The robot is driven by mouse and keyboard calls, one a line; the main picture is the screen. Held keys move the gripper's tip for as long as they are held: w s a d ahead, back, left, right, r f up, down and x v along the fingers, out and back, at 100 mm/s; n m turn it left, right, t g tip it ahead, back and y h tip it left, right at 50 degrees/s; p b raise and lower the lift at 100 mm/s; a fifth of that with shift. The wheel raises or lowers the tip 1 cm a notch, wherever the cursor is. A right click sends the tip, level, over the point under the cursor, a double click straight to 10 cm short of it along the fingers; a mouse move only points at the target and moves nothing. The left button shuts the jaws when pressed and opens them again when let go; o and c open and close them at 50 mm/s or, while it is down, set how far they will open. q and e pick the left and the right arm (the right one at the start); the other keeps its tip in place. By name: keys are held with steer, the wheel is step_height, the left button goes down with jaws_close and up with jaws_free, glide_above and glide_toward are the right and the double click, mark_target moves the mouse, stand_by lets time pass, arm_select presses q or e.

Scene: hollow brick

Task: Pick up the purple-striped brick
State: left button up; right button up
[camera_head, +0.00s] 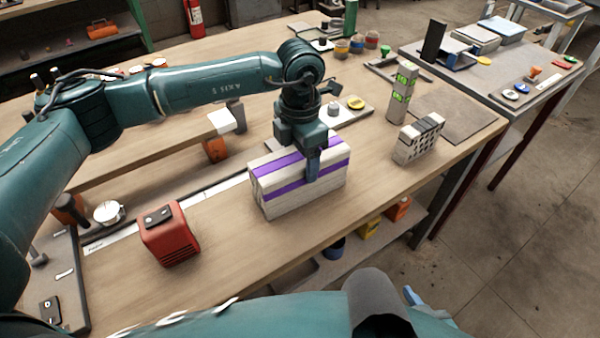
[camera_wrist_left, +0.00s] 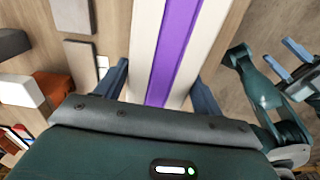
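The purple-striped brick (camera_head: 270,202) is pale, with purple bands along its top and front, and stands upright near the middle of the bench. My left gripper (camera_head: 313,166) points straight down over its right half, with one finger against the front face. In the left wrist view the brick's top (camera_wrist_left: 180,50) runs between the two blue fingers (camera_wrist_left: 160,82), one at each long side. Any contact gap is too small to judge, and the far finger is hidden in the head view. My right arm crosses the bottom edge; only a bluish tip beside it shows.
A red slotted block (camera_head: 170,236) stands left of the brick. A grey-white hollow brick (camera_head: 418,140) and a pale post with green marks (camera_head: 402,95) stand to the right. A tray with a yellow disc (camera_head: 355,103) lies behind. Bare bench lies in front.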

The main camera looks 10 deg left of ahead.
arm_select(q)
jaws_close()
stand_by(0.5)
steer(key=shift+r, duration=0.1)
